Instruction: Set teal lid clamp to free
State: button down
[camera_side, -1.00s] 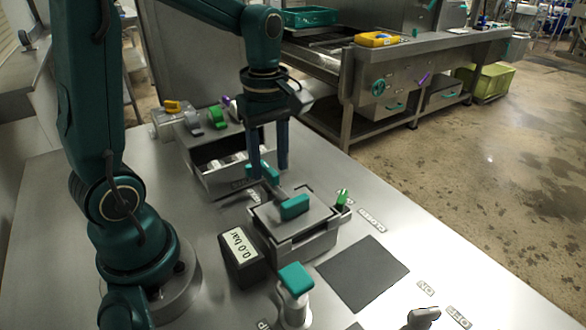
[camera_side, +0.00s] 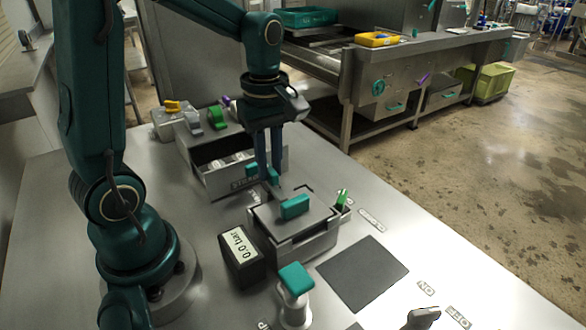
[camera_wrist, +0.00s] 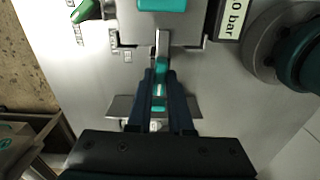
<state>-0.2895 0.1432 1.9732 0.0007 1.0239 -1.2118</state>
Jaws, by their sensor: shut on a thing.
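The teal lid clamp (camera_wrist: 161,68) is a small lever at the edge of the retort box, beside its lid. My gripper (camera_side: 272,182) points down there, and in the wrist view my gripper (camera_wrist: 160,75) has its fingers shut on the clamp's teal grip. In the side view the fingers mostly hide the clamp. The grey lid (camera_side: 272,217) lies on the retort box (camera_side: 305,247) and carries a teal block handle (camera_side: 295,207). The clamp's labels are too small to read surely.
A dark pressure readout (camera_side: 240,262) stands left of the box. A green lever (camera_side: 342,197) is at its right. An open drawer (camera_side: 225,183) lies behind my gripper. A teal-topped knob (camera_side: 295,280) and a dark mat (camera_side: 362,273) are in front.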

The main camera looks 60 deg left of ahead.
jog(key=m, duration=1.3)
jog(key=shift+m, duration=2.1)
jog(key=c, duration=0.8)
grip_release()
